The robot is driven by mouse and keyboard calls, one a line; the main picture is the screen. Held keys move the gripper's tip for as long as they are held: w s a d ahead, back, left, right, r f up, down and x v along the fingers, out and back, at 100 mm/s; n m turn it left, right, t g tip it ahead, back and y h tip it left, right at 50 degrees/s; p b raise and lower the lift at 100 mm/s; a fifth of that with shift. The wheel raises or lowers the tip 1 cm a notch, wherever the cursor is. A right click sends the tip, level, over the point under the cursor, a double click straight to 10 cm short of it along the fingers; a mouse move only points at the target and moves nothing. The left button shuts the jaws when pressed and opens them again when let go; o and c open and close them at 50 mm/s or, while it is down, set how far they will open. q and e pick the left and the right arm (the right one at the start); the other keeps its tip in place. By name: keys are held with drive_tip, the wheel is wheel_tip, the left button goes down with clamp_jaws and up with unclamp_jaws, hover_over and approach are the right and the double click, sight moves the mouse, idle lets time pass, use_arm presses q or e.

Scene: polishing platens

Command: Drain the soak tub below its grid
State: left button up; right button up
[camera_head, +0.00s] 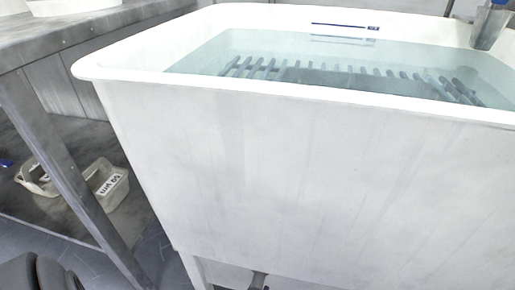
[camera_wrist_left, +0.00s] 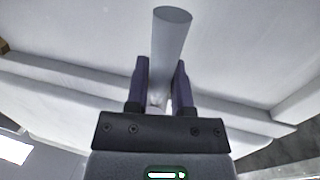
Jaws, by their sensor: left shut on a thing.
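The white soak tub (camera_head: 300,170) fills much of the head view. Clear bluish water (camera_head: 300,48) stands in it, with its surface above the dark slatted grid (camera_head: 330,76). A blue line with a small label (camera_head: 345,26) marks the far inner wall, a little above the water. In the left wrist view my left gripper (camera_wrist_left: 161,75) is shut on a grey cylindrical piece (camera_wrist_left: 172,40), which looks like part of the drain fitting; pale surfaces are behind it. A small dark part (camera_head: 258,281) shows under the tub in the head view; I cannot tell what it is. My right gripper is out of view.
A metal bench (camera_head: 75,35) stands close on the left, with a leg near the tub. On its lower shelf are white containers, one labelled "50 µm" (camera_head: 108,188). A grey metal cup (camera_head: 488,28) hangs at the tub's far right rim.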

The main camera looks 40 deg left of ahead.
use_arm(q)
clamp_jaws()
idle(1.0)
